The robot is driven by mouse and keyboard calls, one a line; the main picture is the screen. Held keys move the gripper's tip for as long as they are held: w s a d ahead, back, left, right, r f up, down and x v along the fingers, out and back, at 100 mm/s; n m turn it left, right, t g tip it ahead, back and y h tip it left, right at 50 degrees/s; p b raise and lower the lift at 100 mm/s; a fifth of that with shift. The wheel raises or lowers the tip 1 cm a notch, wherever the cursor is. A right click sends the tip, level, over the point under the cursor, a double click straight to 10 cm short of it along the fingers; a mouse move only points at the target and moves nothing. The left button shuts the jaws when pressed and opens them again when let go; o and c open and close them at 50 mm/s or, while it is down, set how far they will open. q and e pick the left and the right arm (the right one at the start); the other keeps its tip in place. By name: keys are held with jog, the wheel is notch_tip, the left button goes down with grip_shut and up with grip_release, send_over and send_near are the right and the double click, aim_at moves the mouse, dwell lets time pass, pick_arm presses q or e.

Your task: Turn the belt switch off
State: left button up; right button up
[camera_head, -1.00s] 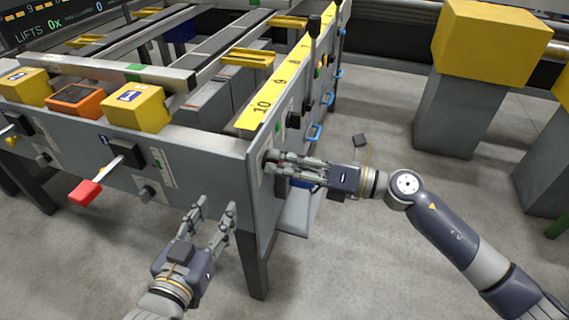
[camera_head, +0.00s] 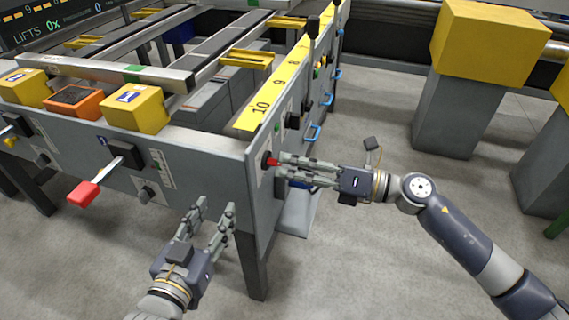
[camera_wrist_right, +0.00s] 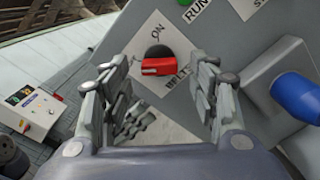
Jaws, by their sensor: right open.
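The belt switch (camera_head: 271,162) is a red knob on the end panel of the table, near its front corner. In the right wrist view it is a red handle (camera_wrist_right: 158,67) on a dark round base, over a tilted white label reading "ON" and a partly covered word. The handle lies about level in that picture. My right gripper (camera_head: 284,165) is open just right of the knob, and its fingers are on either side of the handle in the wrist view, apart from it. My left gripper (camera_head: 216,206) is open and empty before the front panel.
A red-tipped lever (camera_head: 84,193) sticks out of the front panel. A green button (camera_wrist_right: 185,2) marked "RUN" and a blue part (camera_wrist_right: 297,95) flank the switch. Blue handles (camera_head: 314,132) line the end panel.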

jog(key=v, duration=0.9)
jog(key=shift+d, duration=0.3)
jog(key=shift+s, duration=0.1)
